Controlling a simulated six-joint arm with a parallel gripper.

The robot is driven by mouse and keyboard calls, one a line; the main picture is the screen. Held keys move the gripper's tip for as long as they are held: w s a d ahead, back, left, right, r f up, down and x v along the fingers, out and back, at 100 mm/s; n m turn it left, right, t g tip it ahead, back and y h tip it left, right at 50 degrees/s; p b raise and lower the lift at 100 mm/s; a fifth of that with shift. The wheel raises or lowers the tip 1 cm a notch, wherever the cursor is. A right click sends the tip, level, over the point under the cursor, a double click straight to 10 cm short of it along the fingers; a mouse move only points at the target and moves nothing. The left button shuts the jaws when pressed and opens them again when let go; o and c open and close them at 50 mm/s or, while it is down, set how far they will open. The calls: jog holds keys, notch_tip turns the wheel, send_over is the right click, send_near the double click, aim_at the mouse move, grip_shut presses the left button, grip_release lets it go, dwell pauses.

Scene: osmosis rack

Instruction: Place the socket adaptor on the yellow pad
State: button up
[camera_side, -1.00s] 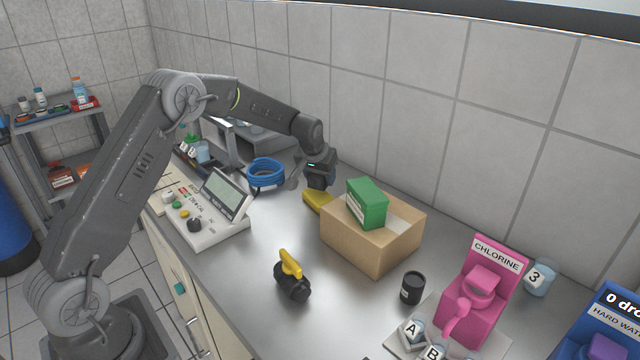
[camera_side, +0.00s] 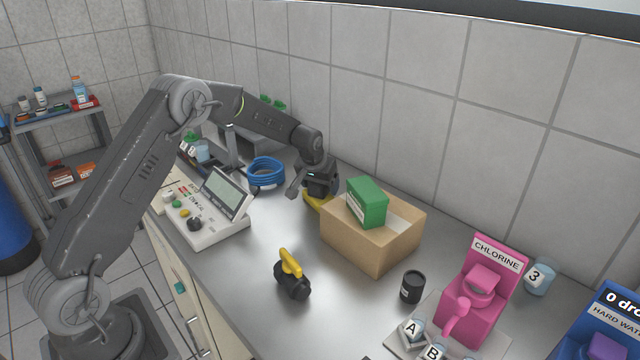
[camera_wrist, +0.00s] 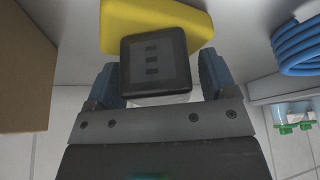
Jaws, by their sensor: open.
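The socket adaptor (camera_wrist: 155,62) is a black, square block with three dark slots in the wrist view. The adaptor cannot be made out there. My gripper is open.
A blue coil (camera_side: 265,171) lies to the left. A black and yellow item (camera_side: 291,276) stands in front. A white meter (camera_side: 212,228) is at left.

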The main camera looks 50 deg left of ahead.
jog(key=shift+r, duration=0.1)
jog(key=s+d+r+m, duration=0.1)
jog(key=s+d+r, duration=0.4)
jog(key=r, duration=0.4)
jog(key=s+d+r, duration=0.2)
jog(key=s+r, duration=0.5)
jog(key=r, duration=0.3)
jog(key=s+d+m+h, duration=0.1)
jog(key=s+d, duration=0.3)
jog(key=s, duration=0.9)
jog(key=s+d+r+m+t, duration=0.1)
jog(key=s+d, duration=0.4)
jog(key=s, duration=0.8)
jog(key=shift+m+h, duration=0.4)
jog(key=shift+m, duration=0.4)
